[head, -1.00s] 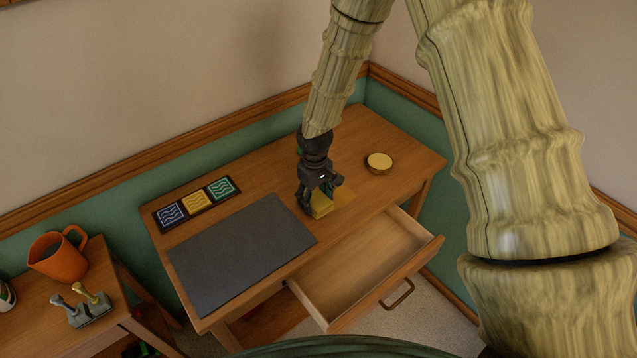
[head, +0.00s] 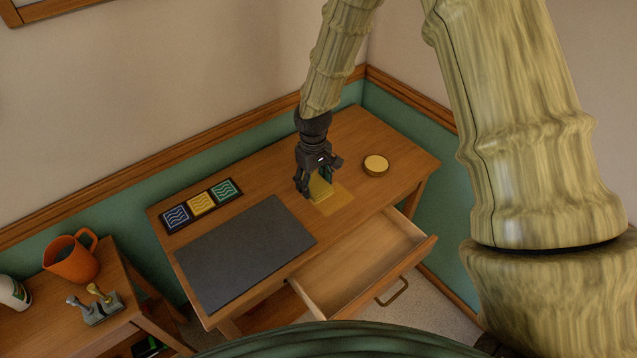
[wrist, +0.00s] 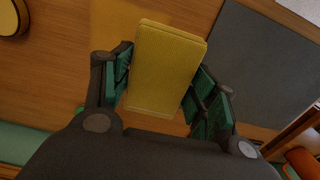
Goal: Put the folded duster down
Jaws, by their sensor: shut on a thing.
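The folded duster is a yellow, layered block (wrist: 167,62) between the two finger pads of my gripper (wrist: 163,90) in the wrist view. In the head view my gripper (head: 314,190) points down over the desk, shut on the duster (head: 319,187). The duster is just above or at a flat yellow patch (head: 333,204) on the desk top; I cannot tell whether they touch. The desk (head: 275,180) is brown wood. My gripper is to the right of the dark grey mat (head: 245,250) and left of a round yellow tin (head: 376,165).
An open, empty-looking drawer (head: 365,262) juts from the desk's front. A tray with blue, yellow and green tiles (head: 202,204) lies at the back left. A side table holds an orange mug (head: 72,262) and a small stand (head: 96,308).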

